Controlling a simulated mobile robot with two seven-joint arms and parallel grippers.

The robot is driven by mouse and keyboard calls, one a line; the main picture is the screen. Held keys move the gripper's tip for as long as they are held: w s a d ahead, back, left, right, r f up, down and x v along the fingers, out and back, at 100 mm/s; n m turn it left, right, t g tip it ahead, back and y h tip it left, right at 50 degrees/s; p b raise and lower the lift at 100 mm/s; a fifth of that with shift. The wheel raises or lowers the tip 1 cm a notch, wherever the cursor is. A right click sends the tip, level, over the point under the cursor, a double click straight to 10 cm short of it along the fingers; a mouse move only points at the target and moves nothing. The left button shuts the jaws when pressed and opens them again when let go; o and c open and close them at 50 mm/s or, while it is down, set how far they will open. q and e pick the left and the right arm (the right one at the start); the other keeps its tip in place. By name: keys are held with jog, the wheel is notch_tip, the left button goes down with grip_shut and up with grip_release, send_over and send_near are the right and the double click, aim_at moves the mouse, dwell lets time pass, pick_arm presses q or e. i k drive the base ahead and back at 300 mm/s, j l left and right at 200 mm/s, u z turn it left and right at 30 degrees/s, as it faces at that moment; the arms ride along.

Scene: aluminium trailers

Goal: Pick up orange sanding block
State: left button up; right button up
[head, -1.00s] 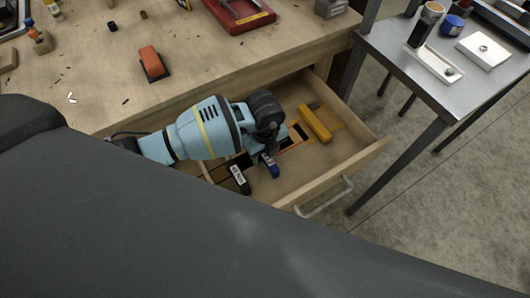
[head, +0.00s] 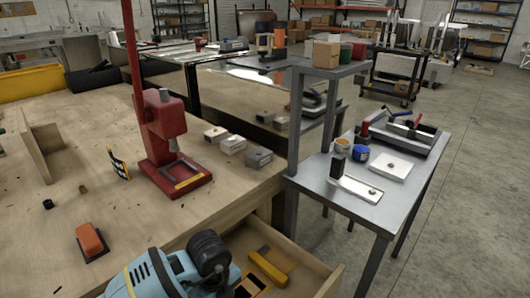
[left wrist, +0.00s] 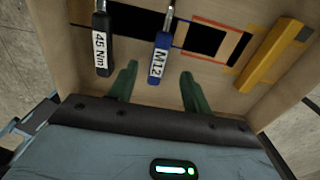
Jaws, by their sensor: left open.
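The orange sanding block (head: 90,238), an orange top on a dark base, lies on the wooden workbench (head: 60,270) at the lower left of the head view. My left arm reaches over the open drawer (head: 310,270), to the right of the block. My left gripper (left wrist: 159,68) is open and empty; its two green fingers show in the left wrist view, above the drawer floor near a blue-handled tool labelled M12 (left wrist: 160,57). Its fingertips are hidden in the head view. The sanding block is not in the left wrist view.
The drawer also holds a black-handled tool labelled 45 Nm (left wrist: 102,45) and a yellow block (head: 268,268). A red press (head: 165,150) stands behind the sanding block, with small boxes (head: 232,145) to its right. A metal side table (head: 400,190) stands at right.

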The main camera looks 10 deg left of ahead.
aim_at(92, 245)
jog(key=k+j, duration=0.2)
jog(key=k, duration=0.3)
jog(key=k+j, duration=0.2)
jog(key=k, duration=0.25)
